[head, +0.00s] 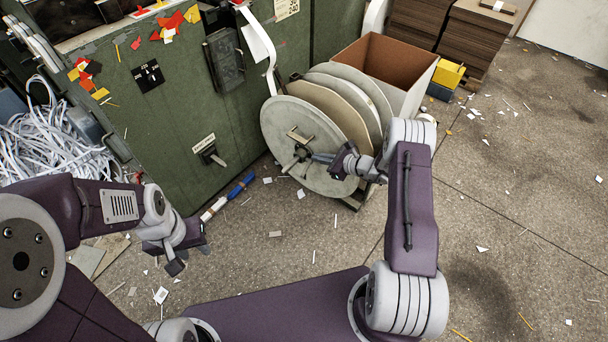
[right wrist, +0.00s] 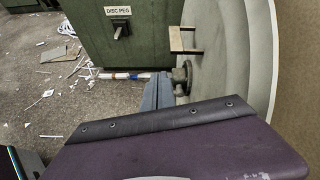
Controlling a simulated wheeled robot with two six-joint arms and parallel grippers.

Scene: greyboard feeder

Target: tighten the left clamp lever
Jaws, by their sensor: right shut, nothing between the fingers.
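A large grey reel disc (head: 290,120) stands upright beside the green machine, with further discs behind it. A dark hub knob (head: 300,153) sits at its centre, with a pale bar-shaped handle (head: 299,135) just above. I cannot tell which of these is the left clamp lever. My right gripper (head: 314,157) is shut and empty, its tips at the hub. In the right wrist view the shut fingers (right wrist: 158,92) are close beside the knob (right wrist: 182,77); contact is unclear. The bar handle (right wrist: 184,40) is above them. My left gripper (head: 190,259) looks open and empty above the floor.
The green machine (head: 180,120) carries a labelled disc peg (head: 211,156). A blue-and-white tube (head: 228,195) lies on the floor at its foot. A brown-lined bin (head: 388,65) stands behind the discs. White cable or strip (head: 50,140) is heaped at left. Open floor lies to the right.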

